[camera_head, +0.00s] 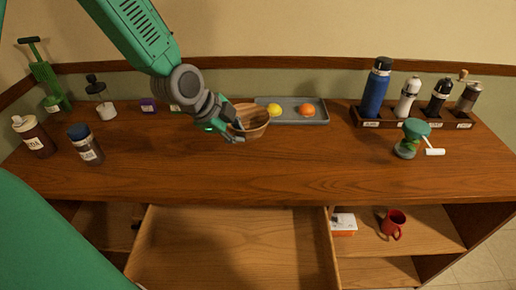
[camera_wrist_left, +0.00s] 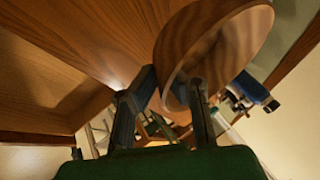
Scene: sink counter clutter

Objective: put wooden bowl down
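The wooden bowl (camera_head: 257,116) is at the back middle of the counter, in front of the grey tray. My left gripper (camera_head: 237,131) is at the bowl's left side. In the left wrist view the bowl (camera_wrist_left: 232,48) is large, and the left gripper (camera_wrist_left: 172,82) has one finger outside its wall and one inside, closed on the rim. The bowl looks slightly tilted. I cannot tell whether its base touches the counter. My right gripper is not in view.
The grey tray (camera_head: 320,119) holds a lemon (camera_head: 274,110) and an orange (camera_head: 306,109). A rack (camera_head: 443,122) with a blue bottle (camera_head: 376,88) and grinders stands right. Jars (camera_head: 86,145) stand left. The counter's middle front is clear, above an open drawer (camera_head: 232,245).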

